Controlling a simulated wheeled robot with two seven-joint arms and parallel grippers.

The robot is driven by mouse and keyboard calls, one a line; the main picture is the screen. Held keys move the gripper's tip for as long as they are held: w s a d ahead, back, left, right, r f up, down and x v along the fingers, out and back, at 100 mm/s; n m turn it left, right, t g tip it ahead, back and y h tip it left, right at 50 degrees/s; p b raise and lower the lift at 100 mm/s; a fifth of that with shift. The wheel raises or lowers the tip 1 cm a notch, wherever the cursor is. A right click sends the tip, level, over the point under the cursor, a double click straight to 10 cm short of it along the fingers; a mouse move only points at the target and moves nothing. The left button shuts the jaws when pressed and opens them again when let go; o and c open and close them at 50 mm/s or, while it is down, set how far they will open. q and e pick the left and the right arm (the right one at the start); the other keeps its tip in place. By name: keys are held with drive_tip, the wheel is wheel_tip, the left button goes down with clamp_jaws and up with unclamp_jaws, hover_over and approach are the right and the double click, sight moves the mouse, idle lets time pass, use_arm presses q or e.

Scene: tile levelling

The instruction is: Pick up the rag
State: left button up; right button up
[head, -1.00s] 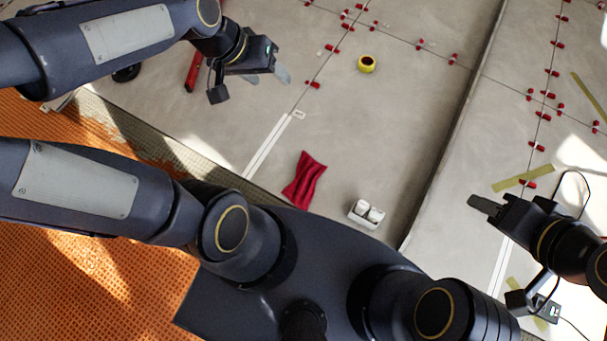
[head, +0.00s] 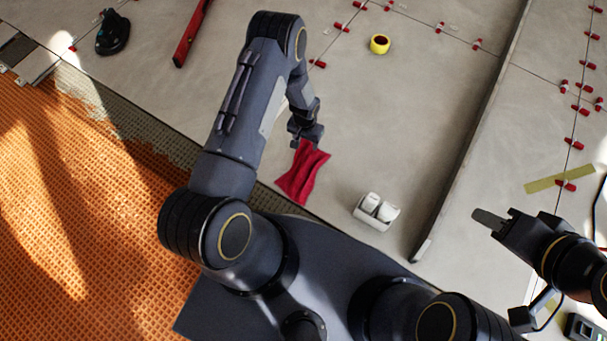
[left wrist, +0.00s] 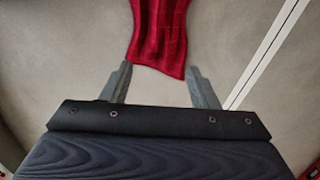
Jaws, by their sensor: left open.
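The rag (head: 303,173) is a dark red crumpled cloth lying on the grey tiled floor, near the front of my base. In the left wrist view the rag (left wrist: 158,35) runs up from between the fingertips to the top edge. My left gripper (head: 306,142) is at the rag's upper end in the head view; its fingertips are hard to make out there. In the left wrist view my left gripper (left wrist: 160,80) is open, with the rag's near end just between and beyond its tips. My right gripper (head: 490,219) is away at the right; its finger gap is not clear.
A white holder with two white rolls (head: 377,211) stands right of the rag. A yellow tape roll (head: 380,44) and red levelling clips (head: 318,63) lie farther back. A long dark strip (head: 470,135) crosses the floor at right. Orange matting (head: 60,200) covers the left.

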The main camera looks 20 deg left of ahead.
use_arm(q)
drive_tip(key=b, duration=0.2)
approach(304, 163)
drive_tip(key=shift+m, duration=0.3)
drive_tip(key=f, duration=0.5)
drive_tip(key=shift+w+d, duration=0.2)
drive_tip(key=shift+d, duration=0.15)
drive_tip(key=f+b, duration=0.1)
drive_tip(key=f, duration=0.2)
drive_tip(key=f+b, duration=0.1)
drive_tip(key=f, duration=0.1)
drive_tip(key=shift+s+a+f+b, duration=0.15)
drive_tip(key=shift+a+f+b, duration=0.1)
drive_tip(key=shift+b, duration=0.1)
drive_tip(key=shift+r, duration=0.1)
clamp_jaws()
